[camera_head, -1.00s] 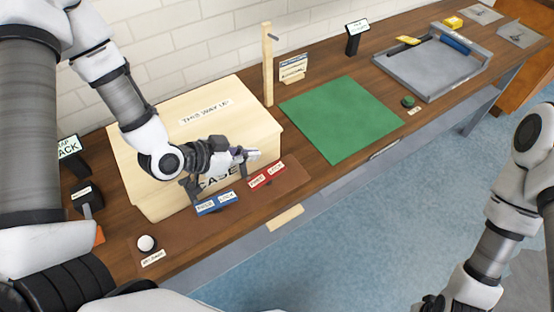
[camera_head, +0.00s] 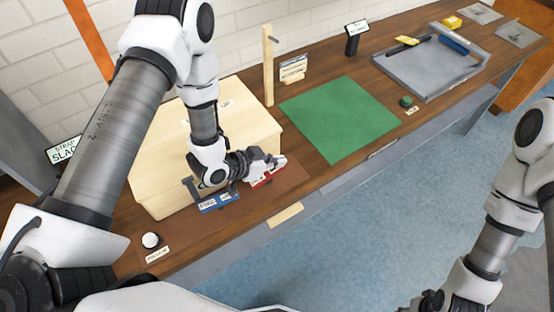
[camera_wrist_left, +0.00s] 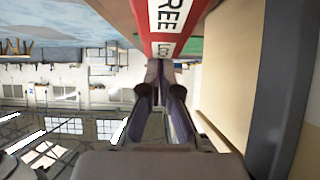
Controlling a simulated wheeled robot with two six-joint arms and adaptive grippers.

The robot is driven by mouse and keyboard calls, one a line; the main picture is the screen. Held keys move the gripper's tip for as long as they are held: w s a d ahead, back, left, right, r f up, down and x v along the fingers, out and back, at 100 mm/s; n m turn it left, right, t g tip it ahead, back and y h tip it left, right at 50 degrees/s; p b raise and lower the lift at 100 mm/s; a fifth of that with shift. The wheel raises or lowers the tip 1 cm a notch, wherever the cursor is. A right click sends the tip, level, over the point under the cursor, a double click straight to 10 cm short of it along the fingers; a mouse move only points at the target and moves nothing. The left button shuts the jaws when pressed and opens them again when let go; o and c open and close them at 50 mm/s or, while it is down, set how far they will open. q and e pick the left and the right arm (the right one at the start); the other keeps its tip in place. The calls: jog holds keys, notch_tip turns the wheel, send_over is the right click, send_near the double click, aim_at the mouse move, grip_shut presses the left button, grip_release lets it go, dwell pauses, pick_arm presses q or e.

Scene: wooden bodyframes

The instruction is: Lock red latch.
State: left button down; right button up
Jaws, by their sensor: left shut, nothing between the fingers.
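The red latch plate (camera_head: 262,182) lies on a brown mat in front of the pale wooden box (camera_head: 165,195). My left gripper (camera_head: 280,161) is over the red plate, beside the box front. In the left wrist view, the fingers (camera_wrist_left: 163,68) are shut and empty, with the tips close to the plate's edge; I cannot tell whether they touch it. The red latch's moving part is hidden.
A blue latch plate (camera_head: 219,203) sits just left of the red one. A white button (camera_head: 150,240) is at the front left. A green mat (camera_head: 340,118), a wooden post (camera_head: 268,65) and a grey tray (camera_head: 430,72) are farther right. The green mat is clear.

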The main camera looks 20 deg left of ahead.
pick_arm(q)
jog(key=shift+w+d+g+p, duration=0.1)
jog(key=shift+w+g+p, duration=0.05)
jog(key=shift+g+p, duration=0.2)
jog(key=shift+w+d+f+g+y+p, duration=0.15)
jog(key=shift+g+y+p, duration=0.1)
jog(key=shift+g+y, duration=0.2)
jog(key=shift+w+d+f+g+y+p, duration=0.1)
jog(key=shift+g+y+p, duration=0.2)
jog(key=shift+y, duration=0.15)
jog(key=shift+f+g, duration=0.15)
jog(key=shift+g, duration=0.15)
jog(key=shift+w+d+f+y, duration=0.1)
jog(key=shift+f+y, duration=0.2)
jog(key=shift+f, duration=0.15)
jog(key=shift+r, duration=0.15)
jog(key=shift+r+p, duration=0.5)
jog(key=shift+r, duration=0.2)
